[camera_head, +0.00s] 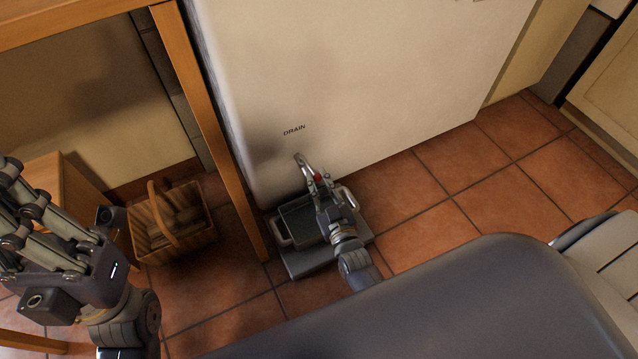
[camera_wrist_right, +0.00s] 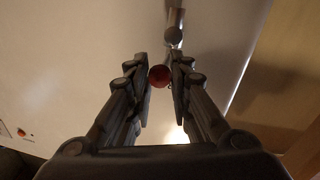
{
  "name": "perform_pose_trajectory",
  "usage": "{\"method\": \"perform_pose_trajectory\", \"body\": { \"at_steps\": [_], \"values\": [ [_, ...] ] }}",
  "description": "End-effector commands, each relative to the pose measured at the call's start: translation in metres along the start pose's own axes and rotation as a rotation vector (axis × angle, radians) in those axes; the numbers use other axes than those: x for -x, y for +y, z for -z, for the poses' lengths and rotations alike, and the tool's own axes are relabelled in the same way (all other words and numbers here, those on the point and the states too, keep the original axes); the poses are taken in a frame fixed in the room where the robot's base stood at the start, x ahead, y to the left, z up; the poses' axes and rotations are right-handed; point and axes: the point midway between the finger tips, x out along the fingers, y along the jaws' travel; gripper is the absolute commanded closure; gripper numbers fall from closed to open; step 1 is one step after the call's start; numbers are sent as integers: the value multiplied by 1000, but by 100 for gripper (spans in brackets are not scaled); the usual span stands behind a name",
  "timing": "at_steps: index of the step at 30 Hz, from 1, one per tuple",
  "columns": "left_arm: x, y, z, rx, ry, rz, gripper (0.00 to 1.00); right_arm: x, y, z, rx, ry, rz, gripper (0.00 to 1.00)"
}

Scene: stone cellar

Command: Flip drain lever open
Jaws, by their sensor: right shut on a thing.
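The drain lever shows as a small red knob (camera_head: 318,177) below a metal spout (camera_head: 301,161) on the white tank front (camera_head: 370,80), under the printed word DRAIN. My right gripper (camera_head: 317,182) is shut on the drain lever, low over the tray. In the right wrist view the red knob (camera_wrist_right: 158,76) sits between the fingertips of my right gripper (camera_wrist_right: 160,74), with the round metal pipe end (camera_wrist_right: 174,35) just beyond. The lever's shank is mostly hidden by the fingers. My left gripper (camera_head: 22,208) is open and empty at the far left.
A grey tray with handles (camera_head: 283,240) stands on a flat base (camera_head: 305,263) below the spout. A wicker basket (camera_head: 150,245) stands left of a wooden table leg (camera_head: 215,130). Terracotta floor (camera_head: 500,205) is clear to the right.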

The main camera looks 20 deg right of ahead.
Motion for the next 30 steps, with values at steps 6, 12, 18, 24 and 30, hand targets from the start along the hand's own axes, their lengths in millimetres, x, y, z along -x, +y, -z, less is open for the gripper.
{"method": "perform_pose_trajectory", "body": {
  "at_steps": [6,12,18,24,30],
  "values": [
    [1,0,0,1,-3,1,100,0,0,1,-2,1,0,100],
    [1,0,-1,1,-3,2,100,-1,-1,1,-2,1,0,71],
    [2,-1,-1,-1,-5,9,100,0,-1,0,-2,0,1,71],
    [1,-1,-1,-1,-4,7,100,18,-1,-1,-2,-2,1,71],
    [1,-1,0,-1,-3,5,100,60,-1,-1,-2,-3,1,71]
  ]
}}
